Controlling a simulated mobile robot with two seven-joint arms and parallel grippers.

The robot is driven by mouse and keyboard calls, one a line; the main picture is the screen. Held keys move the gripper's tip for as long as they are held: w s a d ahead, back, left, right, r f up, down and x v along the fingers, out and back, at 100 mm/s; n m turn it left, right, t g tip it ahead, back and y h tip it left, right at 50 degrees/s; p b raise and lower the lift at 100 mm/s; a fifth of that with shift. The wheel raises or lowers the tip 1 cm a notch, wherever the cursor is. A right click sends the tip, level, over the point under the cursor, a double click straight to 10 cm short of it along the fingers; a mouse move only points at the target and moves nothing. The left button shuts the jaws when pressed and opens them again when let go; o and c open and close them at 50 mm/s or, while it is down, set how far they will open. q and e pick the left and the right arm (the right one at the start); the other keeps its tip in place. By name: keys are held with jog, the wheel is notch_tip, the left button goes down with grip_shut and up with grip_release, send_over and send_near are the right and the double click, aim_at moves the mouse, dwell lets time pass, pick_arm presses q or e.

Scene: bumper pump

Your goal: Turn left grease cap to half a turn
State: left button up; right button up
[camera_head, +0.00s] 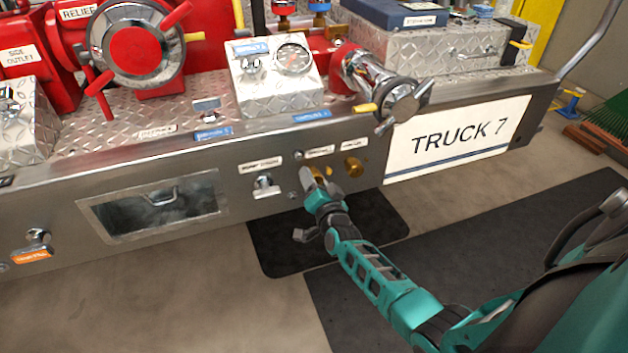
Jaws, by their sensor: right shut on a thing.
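Two brass grease caps sit side by side on the front face of the bumper. The right grease cap (354,167) is bare and free. The left grease cap (317,173) is mostly hidden behind my right gripper (313,180), whose fingers are shut on it. My right arm reaches in from the lower right, with its teal links below the caps. The turn angle of the left cap cannot be made out. My left gripper is out of view.
A metal knob (266,187) sits left of the caps, and an open recess (157,208) lies farther left. A chrome outlet (390,95) with a yellow-tipped lever juts out above the caps. The TRUCK 7 plate (458,138) is to the right. Dark mats (440,240) lie on the floor.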

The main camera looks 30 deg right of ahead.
jog(key=shift+a, duration=0.1)
dwell(0.4)
jog(key=o, duration=1.1)
jog(key=shift+c, duration=0.2)
jog(key=shift+s, duration=0.1)
jog(key=shift+s, duration=0.35)
jog(key=p+v, duration=0.3)
jog(key=v, duration=0.9)
jog(key=shift+p, duration=0.35)
jog(key=shift+a, duration=0.1)
